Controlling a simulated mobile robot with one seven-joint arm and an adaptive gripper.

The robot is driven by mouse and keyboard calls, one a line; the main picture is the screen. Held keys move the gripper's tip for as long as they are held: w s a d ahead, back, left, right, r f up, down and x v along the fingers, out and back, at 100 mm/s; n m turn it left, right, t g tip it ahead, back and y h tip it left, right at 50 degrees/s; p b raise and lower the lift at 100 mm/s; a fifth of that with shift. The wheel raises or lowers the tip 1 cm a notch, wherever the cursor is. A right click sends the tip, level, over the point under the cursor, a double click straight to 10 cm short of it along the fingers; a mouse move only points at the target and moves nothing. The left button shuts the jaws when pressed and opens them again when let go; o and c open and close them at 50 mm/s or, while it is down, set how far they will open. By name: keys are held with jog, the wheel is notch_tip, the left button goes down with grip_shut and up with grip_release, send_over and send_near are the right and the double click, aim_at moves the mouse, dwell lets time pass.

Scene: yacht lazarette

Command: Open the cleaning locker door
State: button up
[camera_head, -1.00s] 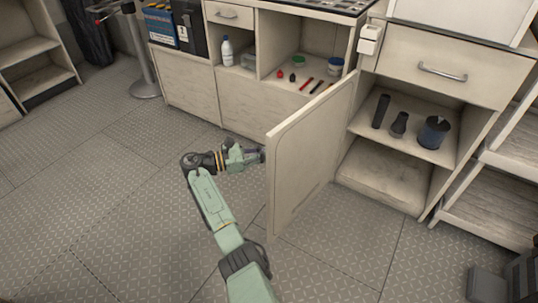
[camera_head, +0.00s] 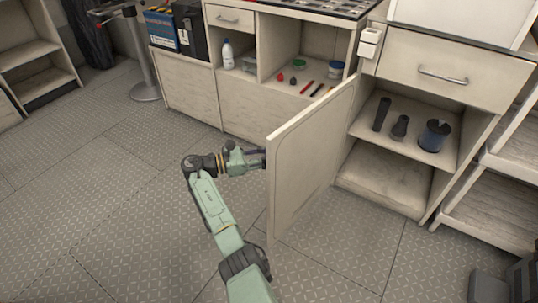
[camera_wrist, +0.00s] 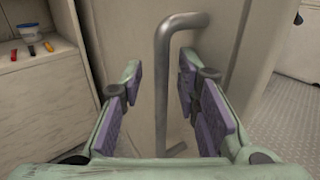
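The cleaning locker door (camera_head: 308,165) is a pale panel standing swung well out from the cabinet. The locker's shelf space (camera_head: 395,185) is exposed, with several dark items on its shelf. In the wrist view the door's grey bar handle (camera_wrist: 162,75) stands upright between the fingers of my gripper (camera_wrist: 158,90). The fingers are apart, one on each side of the handle, with visible gaps. In the head view my gripper (camera_head: 252,159) is at the door's left edge, and its fingertips and the handle are hidden behind the door.
A drawer with a handle (camera_head: 443,76) is above the locker. An open cubby to the left holds a white bottle (camera_head: 228,54) and small tools. A stand with a round base (camera_head: 146,92) is farther left. Shelving (camera_head: 490,205) is at the right. The floor at left is clear.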

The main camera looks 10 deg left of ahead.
jog(key=shift+a, duration=0.1)
jog(key=v, duration=1.2)
